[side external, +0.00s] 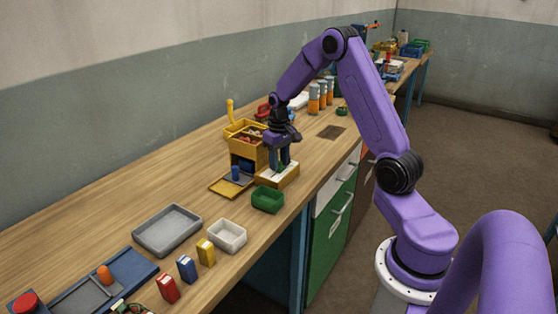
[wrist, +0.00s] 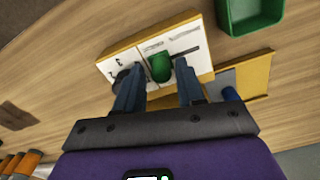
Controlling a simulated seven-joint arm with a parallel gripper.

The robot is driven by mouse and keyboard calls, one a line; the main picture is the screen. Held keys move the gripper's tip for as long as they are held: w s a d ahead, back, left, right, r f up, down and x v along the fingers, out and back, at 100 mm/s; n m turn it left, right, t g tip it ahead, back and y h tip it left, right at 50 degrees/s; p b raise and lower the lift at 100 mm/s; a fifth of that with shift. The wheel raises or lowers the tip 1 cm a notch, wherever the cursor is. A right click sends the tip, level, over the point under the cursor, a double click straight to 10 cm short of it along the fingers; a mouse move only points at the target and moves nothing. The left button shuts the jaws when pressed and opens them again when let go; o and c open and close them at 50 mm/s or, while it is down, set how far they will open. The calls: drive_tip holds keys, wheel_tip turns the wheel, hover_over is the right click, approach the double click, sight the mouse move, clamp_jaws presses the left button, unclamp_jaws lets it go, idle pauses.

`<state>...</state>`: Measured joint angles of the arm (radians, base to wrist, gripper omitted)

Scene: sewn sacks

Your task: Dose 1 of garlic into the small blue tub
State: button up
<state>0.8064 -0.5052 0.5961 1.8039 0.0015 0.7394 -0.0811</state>
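My gripper (side external: 281,164) points down over a low wooden box with a white top (side external: 283,178). In the wrist view its two fingers (wrist: 155,72) are apart, on either side of a green knob-like piece (wrist: 160,67) on that white top. The fingers look empty; I cannot tell whether they touch the piece. A small blue cylinder (side external: 236,173) stands on a yellow-edged grey tray (side external: 222,190). A yellow bin stand (side external: 242,141) behind it holds reddish contents on top and something dark blue (side external: 246,165) below. I cannot make out garlic or a definite small blue tub.
A green tub (side external: 268,199) stands just in front of the white-topped box. A white tub (side external: 228,236), a grey tray (side external: 167,230) and small red, blue and yellow boxes (side external: 205,252) are nearer. Orange-banded jars (side external: 314,98) stand behind.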

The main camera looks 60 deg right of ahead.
drive_tip(key=shift+s+d, duration=0.1)
drive_tip(key=shift+d, duration=0.1)
drive_tip(key=shift+a, duration=0.5)
wheel_tip(320, 180, up, 17)
drive_tip(key=s+a+f+n, duration=0.1)
drive_tip(key=s+a+n, duration=0.4)
drive_tip(key=a, duration=0.6)
drive_tip(key=s+a+f+n, duration=0.1)
drive_tip(key=s+a+n, duration=0.4)
drive_tip(key=a, duration=0.6)
drive_tip(key=shift+s+a, duration=0.35)
drive_tip(key=shift+s, duration=0.55)
